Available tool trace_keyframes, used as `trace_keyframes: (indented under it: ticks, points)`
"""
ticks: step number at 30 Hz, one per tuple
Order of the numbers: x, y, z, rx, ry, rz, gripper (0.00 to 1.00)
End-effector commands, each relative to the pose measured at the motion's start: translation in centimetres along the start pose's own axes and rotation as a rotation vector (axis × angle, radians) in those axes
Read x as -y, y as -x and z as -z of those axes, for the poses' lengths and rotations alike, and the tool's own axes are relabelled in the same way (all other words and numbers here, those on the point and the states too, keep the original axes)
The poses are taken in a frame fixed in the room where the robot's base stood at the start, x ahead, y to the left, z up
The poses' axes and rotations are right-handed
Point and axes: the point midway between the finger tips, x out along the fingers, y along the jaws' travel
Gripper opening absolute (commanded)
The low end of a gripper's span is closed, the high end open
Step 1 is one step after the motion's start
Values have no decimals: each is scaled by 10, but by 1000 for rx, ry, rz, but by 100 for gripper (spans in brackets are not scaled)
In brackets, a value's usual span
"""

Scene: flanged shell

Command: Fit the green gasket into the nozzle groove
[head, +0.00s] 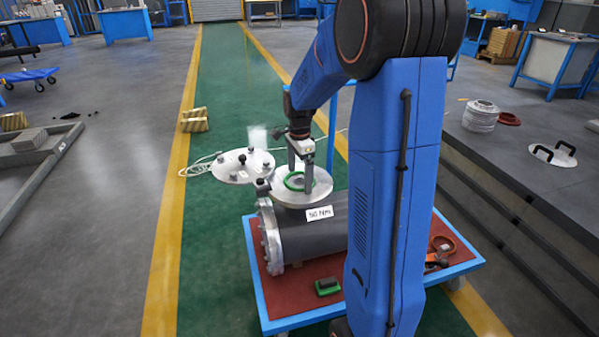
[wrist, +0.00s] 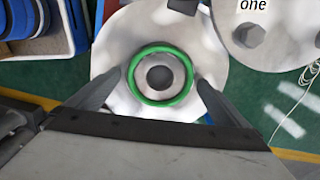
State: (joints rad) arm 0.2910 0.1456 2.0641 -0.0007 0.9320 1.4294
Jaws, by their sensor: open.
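The green gasket (head: 290,181) is a thin ring lying on the pale round nozzle flange (head: 318,192) on top of the grey shell (head: 330,227). In the wrist view the gasket (wrist: 136,89) circles a grey raised face with a dark round centre, and the flange (wrist: 112,70) spreads around it. I cannot tell whether the gasket is seated in the groove. My gripper (head: 301,186) points down at the flange with its fingers apart. In the wrist view my gripper's fingers (wrist: 160,85) stand on either side of the gasket, with gaps showing.
A round cover (head: 231,172) with dark knobs hangs beside the nozzle at the left. The shell lies on a blue-edged cart with a red top (head: 300,309). A green-based block (head: 328,286) and an orange ring (head: 443,246) lie on the cart.

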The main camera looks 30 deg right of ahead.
Motion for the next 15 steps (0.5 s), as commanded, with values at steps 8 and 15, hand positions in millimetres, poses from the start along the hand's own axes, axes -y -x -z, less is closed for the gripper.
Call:
trace_keyframes:
  ticks: [8, 15]
  points:
    - [1, 24, 0, 0, 0, 2, 100]
    - [1, 71, 0, 0, 0, 3, 100]
